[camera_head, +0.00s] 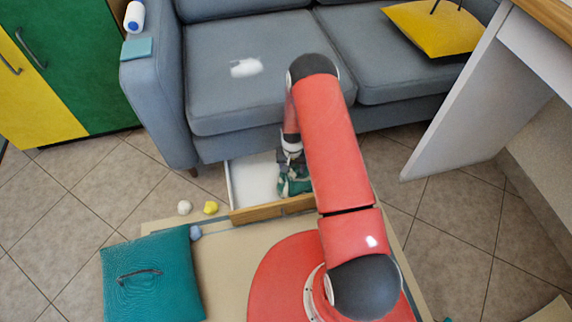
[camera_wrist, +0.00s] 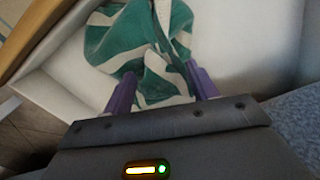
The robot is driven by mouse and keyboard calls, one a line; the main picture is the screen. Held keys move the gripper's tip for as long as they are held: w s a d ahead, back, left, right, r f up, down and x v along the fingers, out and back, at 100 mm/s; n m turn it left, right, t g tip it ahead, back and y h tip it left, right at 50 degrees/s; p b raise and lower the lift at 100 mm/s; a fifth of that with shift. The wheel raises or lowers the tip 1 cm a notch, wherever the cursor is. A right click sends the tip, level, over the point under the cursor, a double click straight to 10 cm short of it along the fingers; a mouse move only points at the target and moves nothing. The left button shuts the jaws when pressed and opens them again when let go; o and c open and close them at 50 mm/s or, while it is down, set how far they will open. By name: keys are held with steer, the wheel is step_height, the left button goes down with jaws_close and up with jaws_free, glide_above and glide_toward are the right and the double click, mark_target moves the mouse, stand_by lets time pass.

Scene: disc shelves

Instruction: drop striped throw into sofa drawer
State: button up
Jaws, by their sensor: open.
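The striped throw (camera_wrist: 115,45), green and white and crumpled, lies inside the open sofa drawer in the wrist view. In the head view the throw (camera_head: 292,183) shows at the drawer's right part, partly hidden by my arm. The sofa drawer (camera_head: 250,180) is pulled out under the grey sofa, with a white inside and a wooden front. My gripper (camera_wrist: 163,80) is open over the throw, with its purple fingers apart on either side of a fold. I cannot tell whether the fingers touch the cloth.
The grey sofa (camera_head: 235,75) rises right behind the drawer. A white desk panel (camera_head: 470,100) stands at right.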

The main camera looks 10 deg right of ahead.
step_height(320, 180, up, 8)
stand_by(0.5)
steer(key=shift+f, duration=0.15)
